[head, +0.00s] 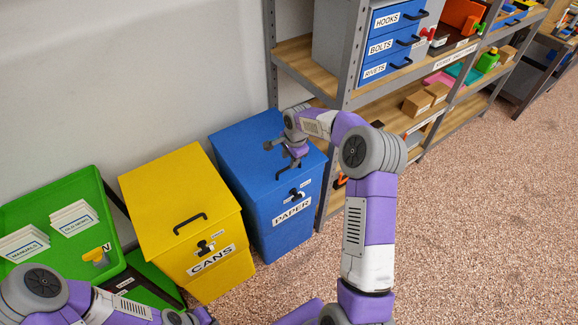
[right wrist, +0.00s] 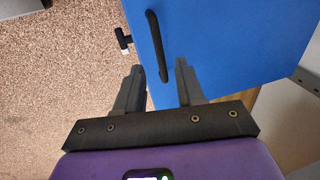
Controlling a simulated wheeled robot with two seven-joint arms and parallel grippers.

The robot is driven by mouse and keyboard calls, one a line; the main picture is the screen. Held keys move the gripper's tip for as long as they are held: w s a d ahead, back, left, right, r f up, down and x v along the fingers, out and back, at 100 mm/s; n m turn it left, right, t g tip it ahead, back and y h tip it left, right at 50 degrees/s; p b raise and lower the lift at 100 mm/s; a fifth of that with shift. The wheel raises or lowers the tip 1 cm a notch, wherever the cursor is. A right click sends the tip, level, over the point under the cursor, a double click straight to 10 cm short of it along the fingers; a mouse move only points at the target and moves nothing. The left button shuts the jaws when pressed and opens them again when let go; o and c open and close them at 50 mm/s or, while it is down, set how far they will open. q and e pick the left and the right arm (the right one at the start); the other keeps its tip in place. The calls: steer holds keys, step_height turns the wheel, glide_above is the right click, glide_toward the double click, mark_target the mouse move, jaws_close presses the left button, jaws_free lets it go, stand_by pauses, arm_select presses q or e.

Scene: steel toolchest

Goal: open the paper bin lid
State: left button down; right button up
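The blue paper bin (head: 288,225) stands at the centre of the head view, with a white PAPER label on its front. Its lid (head: 240,138) is down, and also fills much of the right wrist view (right wrist: 225,40). A black bar handle (right wrist: 157,45) is on the lid. A black latch (head: 296,193) sits on the bin front; it shows in the wrist view (right wrist: 124,38). My right gripper (head: 281,155) is over the lid, open, with the handle's near end between its fingers in the wrist picture; contact is unclear. My left gripper (head: 198,317) is at the bottom edge, mostly cut off.
A yellow CANS bin (head: 178,200) stands left of the paper bin. A green bin (head: 40,200) with stacks of papers is farther left. A steel shelf (head: 345,100) with blue drawers stands close at right. The pebbled floor (head: 480,220) at right is clear.

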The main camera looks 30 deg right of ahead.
mark_target(288, 167)
steer(key=shift+w+f+b, duration=0.2)
steer(key=shift+f, duration=0.8)
steer(key=shift+w+f+b, duration=0.2)
steer(key=shift+f, duration=0.75)
steer(key=shift+a, duration=0.1)
jaws_close()
